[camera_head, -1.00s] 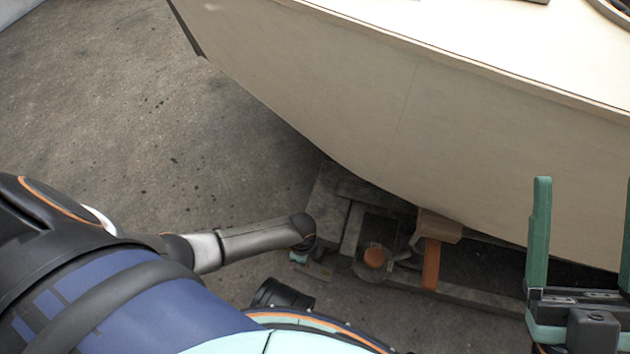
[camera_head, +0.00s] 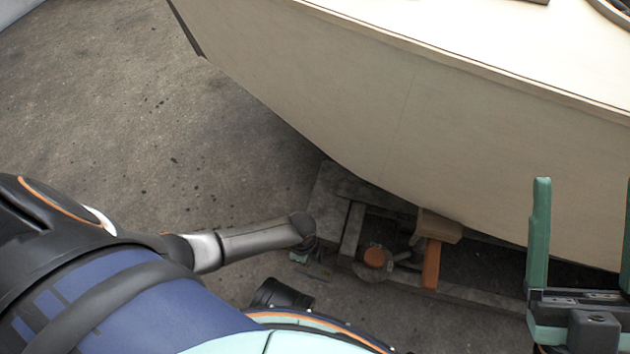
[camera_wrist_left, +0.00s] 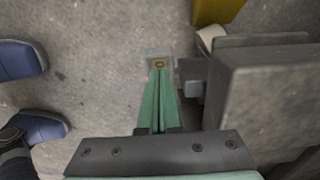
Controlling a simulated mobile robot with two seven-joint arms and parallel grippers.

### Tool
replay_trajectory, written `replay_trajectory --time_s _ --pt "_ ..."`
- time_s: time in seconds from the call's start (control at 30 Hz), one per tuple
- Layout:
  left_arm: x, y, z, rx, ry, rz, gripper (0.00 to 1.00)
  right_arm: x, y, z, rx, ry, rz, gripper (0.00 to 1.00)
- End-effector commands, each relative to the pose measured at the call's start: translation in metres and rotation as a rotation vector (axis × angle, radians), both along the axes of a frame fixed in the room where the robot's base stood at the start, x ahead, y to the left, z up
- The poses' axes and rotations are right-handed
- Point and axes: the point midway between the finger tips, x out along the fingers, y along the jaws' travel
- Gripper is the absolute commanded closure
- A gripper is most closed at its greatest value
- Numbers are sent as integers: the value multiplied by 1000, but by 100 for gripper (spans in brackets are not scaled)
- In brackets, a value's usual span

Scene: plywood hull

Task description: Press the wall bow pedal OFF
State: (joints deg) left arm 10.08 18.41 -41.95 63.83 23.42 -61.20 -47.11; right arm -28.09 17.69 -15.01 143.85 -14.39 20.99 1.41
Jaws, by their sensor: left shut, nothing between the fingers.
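In the head view my left gripper (camera_head: 298,257) shows small, pointing down beside the hull cradle, mostly hidden by my arm. My right gripper (camera_head: 585,185) is open and empty at the right edge, in front of the hull.
The pale plywood hull (camera_head: 400,110) overhangs a grey cradle frame (camera_head: 352,230). An orange-topped round item (camera_head: 375,257) and an orange upright (camera_head: 431,265) are by the frame. A large grey block (camera_wrist_left: 270,95) stands close right of my left fingers. Open floor (camera_head: 150,110) lies left.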

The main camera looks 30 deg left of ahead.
Motion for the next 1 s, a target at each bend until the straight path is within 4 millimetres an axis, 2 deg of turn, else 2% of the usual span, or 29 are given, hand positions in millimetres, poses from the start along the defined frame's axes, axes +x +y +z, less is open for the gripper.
replay_trajectory --time_s 1.0 --pt "0 0 -7 0 1 1 100 0 0 0 10 1 -2 22"
